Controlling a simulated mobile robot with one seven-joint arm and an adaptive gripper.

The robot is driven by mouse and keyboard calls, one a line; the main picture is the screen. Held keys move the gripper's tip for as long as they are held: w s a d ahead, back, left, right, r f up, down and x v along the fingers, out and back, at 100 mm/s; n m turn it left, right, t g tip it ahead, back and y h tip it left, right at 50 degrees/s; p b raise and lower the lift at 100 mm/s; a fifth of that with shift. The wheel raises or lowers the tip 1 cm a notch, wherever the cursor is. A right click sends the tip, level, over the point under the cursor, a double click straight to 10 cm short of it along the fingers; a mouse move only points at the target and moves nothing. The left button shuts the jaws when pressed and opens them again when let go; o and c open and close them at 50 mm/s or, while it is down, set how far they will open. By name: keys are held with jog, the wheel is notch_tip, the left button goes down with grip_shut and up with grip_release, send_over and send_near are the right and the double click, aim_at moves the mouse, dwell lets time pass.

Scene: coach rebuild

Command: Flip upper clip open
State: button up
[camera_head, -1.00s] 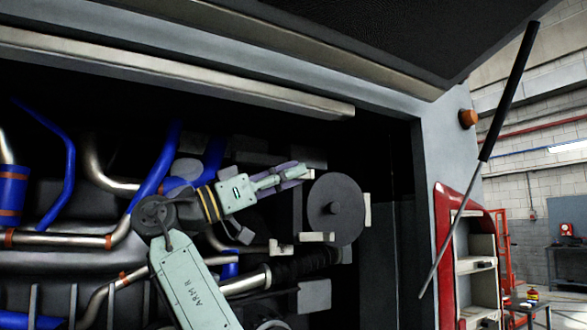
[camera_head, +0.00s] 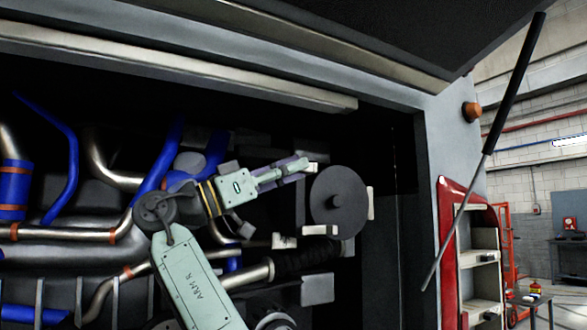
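A dark round cover (camera_head: 339,202) with a central knob sits at the right of the engine bay. Small cream clips stand around its rim. The upper clip (camera_head: 312,168) is at its upper left, partly hidden by my fingers. Another clip (camera_head: 371,203) is on the right and one (camera_head: 313,230) is at the lower left. My gripper (camera_head: 304,165) reaches in from the left, with its fingertips at the upper clip. The fingers look close together, but I cannot tell whether they touch the clip, grip it or have a gap.
Blue and metal pipes (camera_head: 115,180) fill the bay to the left. The raised hatch (camera_head: 360,35) hangs above, with its gas strut (camera_head: 490,140) at the right. The bay's right frame (camera_head: 423,190) borders the opening. A red-framed shelf (camera_head: 470,250) stands outside.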

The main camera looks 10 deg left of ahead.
jog(key=v, duration=1.1)
jog(key=shift+a, duration=0.3)
jog(key=shift+s+f, duration=0.1)
